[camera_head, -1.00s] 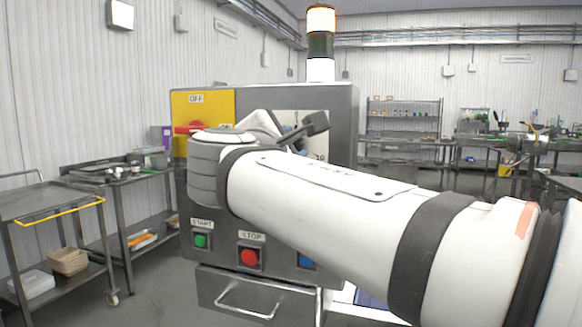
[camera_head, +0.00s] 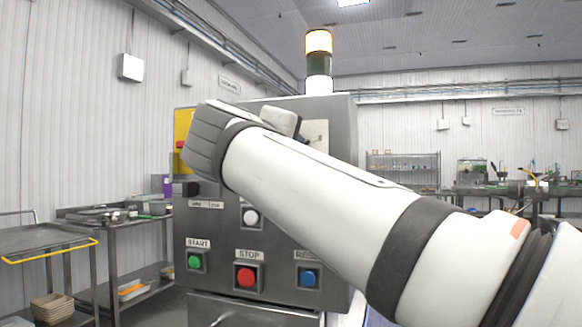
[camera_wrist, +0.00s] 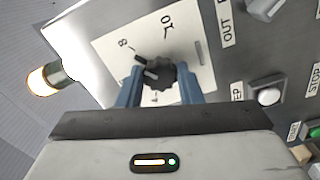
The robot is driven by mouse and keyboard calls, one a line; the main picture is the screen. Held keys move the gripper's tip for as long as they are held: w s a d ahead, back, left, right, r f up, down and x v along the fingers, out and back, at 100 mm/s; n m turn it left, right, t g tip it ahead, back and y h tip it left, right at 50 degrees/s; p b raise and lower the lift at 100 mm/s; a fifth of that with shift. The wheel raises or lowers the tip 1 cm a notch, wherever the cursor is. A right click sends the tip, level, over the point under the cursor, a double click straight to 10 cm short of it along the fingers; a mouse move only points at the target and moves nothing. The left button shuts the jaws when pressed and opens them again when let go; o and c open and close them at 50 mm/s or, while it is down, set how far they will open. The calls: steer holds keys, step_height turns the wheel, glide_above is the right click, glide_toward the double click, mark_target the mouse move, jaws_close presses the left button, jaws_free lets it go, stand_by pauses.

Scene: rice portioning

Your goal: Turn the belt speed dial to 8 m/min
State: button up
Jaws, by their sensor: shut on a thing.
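The belt speed dial, a black ridged knob (camera_wrist: 158,74), sits on a white scale plate (camera_wrist: 112,42) in the wrist view. The marks 8 and 10 show, with 8 at the upper left and 10 at the upper right. A dark pointer-like part on the knob extends up-left towards the 8; its exact alignment is hard to tell. My gripper (camera_wrist: 158,82) has its two blue fingers on either side of the knob, shut on it. In the head view my arm hides the knob; part of the scale plate (camera_head: 316,132) shows behind the wrist.
The grey control box carries a green START button (camera_head: 195,261), a red STOP button (camera_head: 246,276), a blue button (camera_head: 308,277) and a white button (camera_head: 251,217). A signal tower (camera_head: 319,62) stands on top. Metal carts (camera_head: 45,243) stand to the left.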

steer(key=shift+f+m+b, duration=0.1)
steer(key=shift+m+b, duration=0.45)
steer(key=shift+m, duration=0.25)
steer(key=o, duration=1)
steer(key=shift+c, duration=0.2)
steer(key=v, duration=0.7)
steer(key=shift+s, duration=0.4)
steer(key=shift+a, duration=0.1)
